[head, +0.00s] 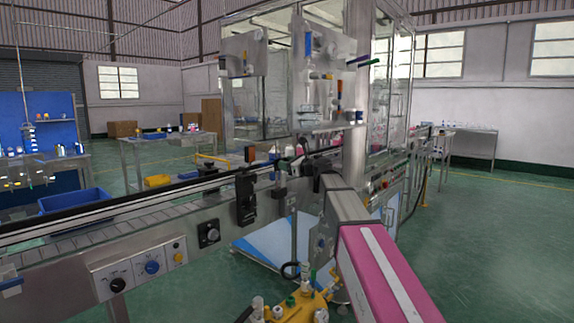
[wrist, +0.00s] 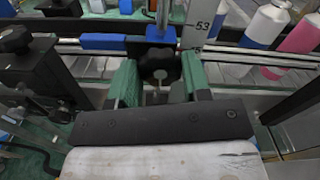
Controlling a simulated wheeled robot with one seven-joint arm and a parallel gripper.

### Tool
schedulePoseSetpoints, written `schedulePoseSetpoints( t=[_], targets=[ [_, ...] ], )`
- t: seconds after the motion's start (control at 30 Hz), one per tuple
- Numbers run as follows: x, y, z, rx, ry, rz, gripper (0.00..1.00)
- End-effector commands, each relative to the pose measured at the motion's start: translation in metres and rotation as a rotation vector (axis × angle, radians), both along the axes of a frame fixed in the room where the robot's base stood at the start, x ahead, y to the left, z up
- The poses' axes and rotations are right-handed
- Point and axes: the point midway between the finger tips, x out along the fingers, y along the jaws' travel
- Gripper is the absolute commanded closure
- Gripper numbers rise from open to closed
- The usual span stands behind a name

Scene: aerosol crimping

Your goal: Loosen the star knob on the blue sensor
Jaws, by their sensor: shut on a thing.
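The black star knob (wrist: 159,64) is near the upper middle of the wrist view, with a thin screw end below it. My gripper (wrist: 159,70) has its two green fingers on either side of the knob and is shut on it. The blue sensor (wrist: 160,34) is right behind the knob, and only part of its body shows. In the head view my gripper's dark end is at the conveyor's near edge, and the knob cannot be made out there.
Metal guide rails (wrist: 245,54) cross behind the knob. A white-and-blue bottle (wrist: 266,24) and a pink one (wrist: 303,36) stand on the right. A black knob on a dark bracket (wrist: 40,72) is close on the left. A scale marked 53 (wrist: 203,24) stands beside the sensor.

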Motion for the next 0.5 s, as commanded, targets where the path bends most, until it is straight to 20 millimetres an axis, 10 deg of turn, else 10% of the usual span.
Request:
schedulePoseSetpoints(
  t=[0.5],
  targets=[
    [-0.0013,0.0006,-0.0006,-0.255,-0.326,0.001,0.8]
  ],
)
